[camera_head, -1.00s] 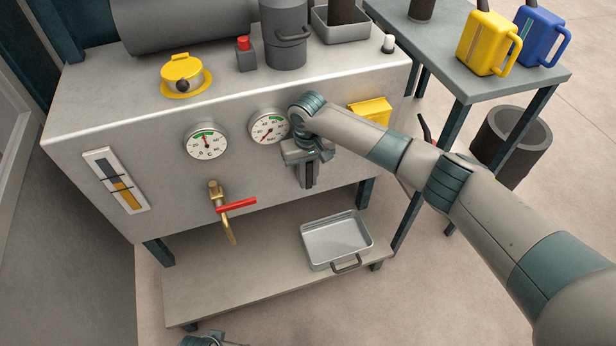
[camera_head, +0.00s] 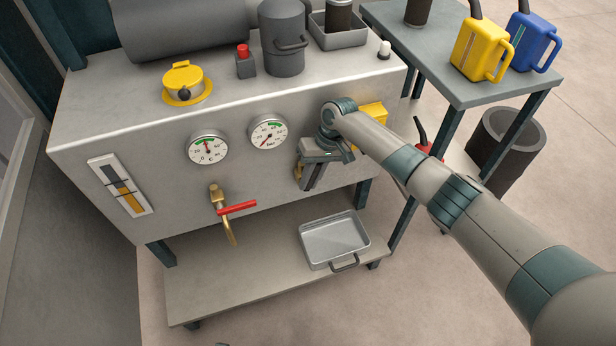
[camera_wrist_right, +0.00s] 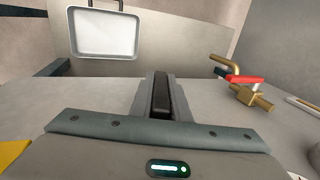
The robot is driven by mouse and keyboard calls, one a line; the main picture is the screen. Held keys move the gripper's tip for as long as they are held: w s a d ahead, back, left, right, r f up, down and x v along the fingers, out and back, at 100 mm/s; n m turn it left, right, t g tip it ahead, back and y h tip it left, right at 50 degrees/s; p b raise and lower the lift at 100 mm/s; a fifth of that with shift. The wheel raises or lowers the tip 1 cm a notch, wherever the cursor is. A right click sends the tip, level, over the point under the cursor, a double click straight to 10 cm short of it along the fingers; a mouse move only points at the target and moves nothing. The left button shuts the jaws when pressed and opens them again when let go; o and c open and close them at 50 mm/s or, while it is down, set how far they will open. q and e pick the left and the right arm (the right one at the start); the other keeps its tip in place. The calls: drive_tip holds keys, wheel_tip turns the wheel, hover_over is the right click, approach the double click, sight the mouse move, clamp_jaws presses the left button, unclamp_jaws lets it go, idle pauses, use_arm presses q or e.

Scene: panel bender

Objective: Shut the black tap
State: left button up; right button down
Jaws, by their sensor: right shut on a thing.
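The black tap is mostly hidden behind my right gripper (camera_head: 309,178); a bit of its brass body (camera_head: 298,171) shows at the gripper's left side, on the machine's front. In the right wrist view, a black bar (camera_wrist_right: 161,96), seemingly the tap's handle, lies between the two grey fingers, and the gripper is shut on it. In the head view the fingers point down and slightly left. How far the tap is turned cannot be seen. My left gripper is not clearly in view.
A brass tap with a red handle (camera_head: 237,208) is left of the gripper; it also shows in the wrist view (camera_wrist_right: 243,79). A metal tray (camera_head: 335,240) stands on the lower shelf (camera_head: 220,285). Two gauges (camera_head: 268,133) and a yellow box (camera_head: 373,113) are close by.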

drive_tip(key=shift+y, duration=0.3)
drive_tip(key=c, duration=1.7)
unclamp_jaws()
drive_tip(key=shift+d, duration=0.1)
drive_tip(key=shift+r, duration=0.1)
